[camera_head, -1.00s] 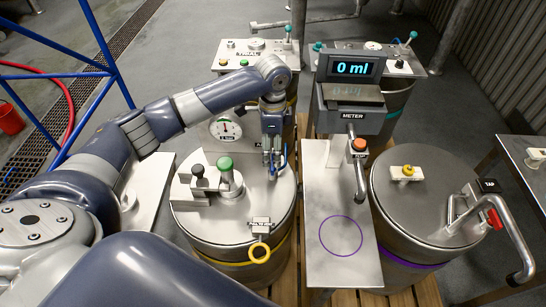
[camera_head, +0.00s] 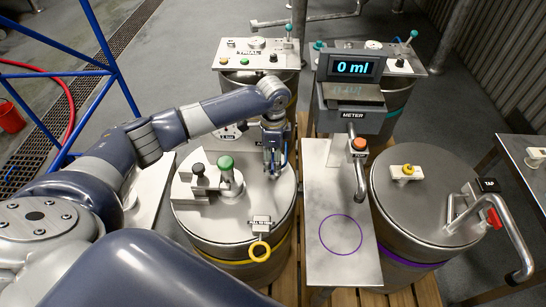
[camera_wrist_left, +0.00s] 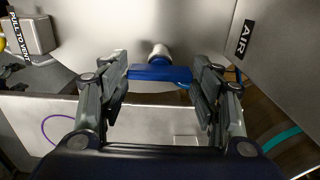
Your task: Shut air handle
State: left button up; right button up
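The air handle (camera_wrist_left: 158,73) is a short blue bar on a round metal stem, next to an AIR label (camera_wrist_left: 245,38) in the left wrist view. My left gripper (camera_wrist_left: 161,80) is open, with one finger near each end of the blue bar. I cannot tell whether the fingers touch it. In the head view my left gripper (camera_head: 273,163) points down at the back right edge of the near-left steel drum (camera_head: 235,215), and the handle is mostly hidden there. My right gripper is not in view.
The METER stand (camera_head: 341,180) is just right of my gripper. A drum with a TAP label (camera_head: 425,200) stands farther right.

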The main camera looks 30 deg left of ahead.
pick_arm(q)
jog(key=m+p, duration=0.3)
jog(key=shift+r, duration=0.15)
jog(key=m+p, duration=0.2)
jog(key=m, duration=0.2)
jog(key=shift+m, duration=0.4)
jog(key=m, duration=0.4)
jog(key=shift+m+p, duration=0.3)
jog(key=shift+p, duration=0.1)
jog(key=m, duration=0.5)
jog(key=shift+f+m, duration=0.2)
jog(key=shift+m, duration=0.1)
jog(key=o, duration=1.1)
jog(key=shift+c, duration=0.2)
jog(key=shift+r, duration=0.2)
